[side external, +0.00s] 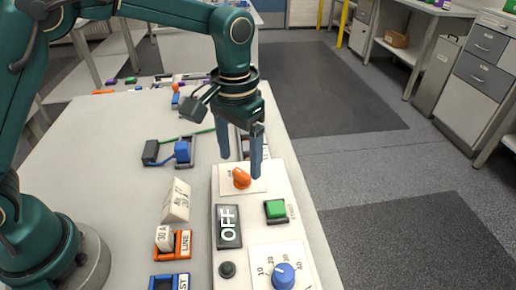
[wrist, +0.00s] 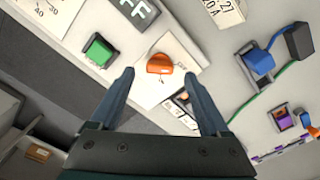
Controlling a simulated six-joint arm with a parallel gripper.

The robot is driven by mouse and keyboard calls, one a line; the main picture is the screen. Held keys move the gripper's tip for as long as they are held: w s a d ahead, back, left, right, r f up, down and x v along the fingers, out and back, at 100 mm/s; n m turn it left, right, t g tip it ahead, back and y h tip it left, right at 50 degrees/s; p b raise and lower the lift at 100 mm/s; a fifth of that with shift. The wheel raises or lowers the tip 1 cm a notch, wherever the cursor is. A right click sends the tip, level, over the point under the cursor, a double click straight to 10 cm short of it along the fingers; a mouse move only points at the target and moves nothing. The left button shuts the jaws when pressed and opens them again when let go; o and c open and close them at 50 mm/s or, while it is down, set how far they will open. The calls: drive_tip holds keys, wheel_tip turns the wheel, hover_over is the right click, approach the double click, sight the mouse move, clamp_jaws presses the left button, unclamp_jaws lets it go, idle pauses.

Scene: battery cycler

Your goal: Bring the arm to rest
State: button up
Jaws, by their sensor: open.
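My gripper (side external: 240,155) points down above the far end of a white control panel (side external: 226,178). Its two blue-grey fingers are apart with nothing held between them. In the wrist view my gripper (wrist: 165,95) is open, and an orange knob (wrist: 160,64) shows just beyond the fingertips. In the side view the orange knob (side external: 241,178) sits just in front of the fingers. Whether a finger touches it cannot be told. The panel also bears a display reading OFF (side external: 229,226), a green button (side external: 276,209), a blue dial (side external: 284,275) and a black knob (side external: 227,269).
A blue connector (side external: 183,151) with a cable and a black block (side external: 151,152) lies left of the gripper. A white block (side external: 177,200) and an orange LINE holder (side external: 183,243) stand beside the panel. The table edge runs close along the panel's right, with open floor beyond.

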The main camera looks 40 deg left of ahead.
drive_tip(key=shift+r, duration=1.1)
drive_tip(key=shift+w+a+r, duration=0.15)
drive_tip(key=shift+r, duration=0.15)
drive_tip(key=s+a+r+n+t, duration=0.1)
drive_tip(key=s+a+r+t, duration=0.4)
drive_tip(key=r, duration=0.4)
drive_tip(key=s+a+f, duration=0.3)
drive_tip(key=s+f, duration=0.1)
drive_tip(key=s, duration=0.6)
drive_tip(key=shift+s+a+f+t, duration=0.15)
drive_tip(key=shift+s+f+t, duration=0.1)
drive_tip(key=shift+f+t, duration=0.05)
